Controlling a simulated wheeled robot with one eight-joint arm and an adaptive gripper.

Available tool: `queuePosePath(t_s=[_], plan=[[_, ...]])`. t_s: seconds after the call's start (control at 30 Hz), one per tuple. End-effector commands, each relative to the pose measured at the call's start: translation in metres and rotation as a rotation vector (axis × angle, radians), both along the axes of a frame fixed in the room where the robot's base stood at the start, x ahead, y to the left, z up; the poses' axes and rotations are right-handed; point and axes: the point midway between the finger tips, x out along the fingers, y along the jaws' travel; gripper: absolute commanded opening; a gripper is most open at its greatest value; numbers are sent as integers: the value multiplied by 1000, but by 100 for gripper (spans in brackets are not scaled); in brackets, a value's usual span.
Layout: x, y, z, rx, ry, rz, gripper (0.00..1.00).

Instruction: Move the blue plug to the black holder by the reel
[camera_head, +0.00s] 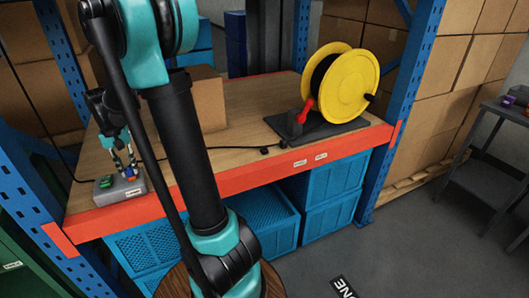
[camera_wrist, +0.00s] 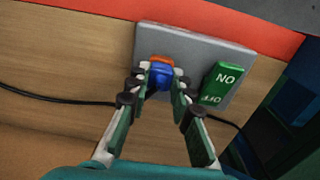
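The blue plug (camera_wrist: 160,77) sits in an orange-rimmed socket on a grey box at the shelf's front left; it also shows small in the head view (camera_head: 128,173). My gripper (camera_wrist: 161,73) is over the box with one finger on each side of the plug. The fingers are apart, and I cannot tell whether they touch it. In the head view my gripper (camera_head: 123,162) points down at the box. The yellow reel (camera_head: 345,85) stands at the shelf's right on a dark base. A black holder (camera_head: 294,124) stands at that base's left end, beside a red handle.
The grey box (camera_head: 112,193) carries a green ON/OFF switch (camera_wrist: 221,83). A black cable (camera_wrist: 50,97) crosses the wooden shelf. A cardboard box (camera_head: 208,103) stands behind my arm. Blue uprights and an orange front beam (camera_head: 270,172) bound the shelf. Its middle is mostly clear.

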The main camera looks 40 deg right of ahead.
Motion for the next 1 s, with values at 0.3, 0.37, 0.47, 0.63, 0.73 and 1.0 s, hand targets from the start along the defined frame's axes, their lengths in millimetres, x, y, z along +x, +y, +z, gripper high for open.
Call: queuePosePath(t_s=[0.3,0.37,0.47,0.63,0.73,1.0], plan=[[0,0,0,0,0,0,0],[0,0,0,0,0,0,0],[0,0,1,0,0,0,0],[0,0,3,0,0,0,0],[0,0,5,0,0,0,0],[0,0,9,0,0,0,0]])
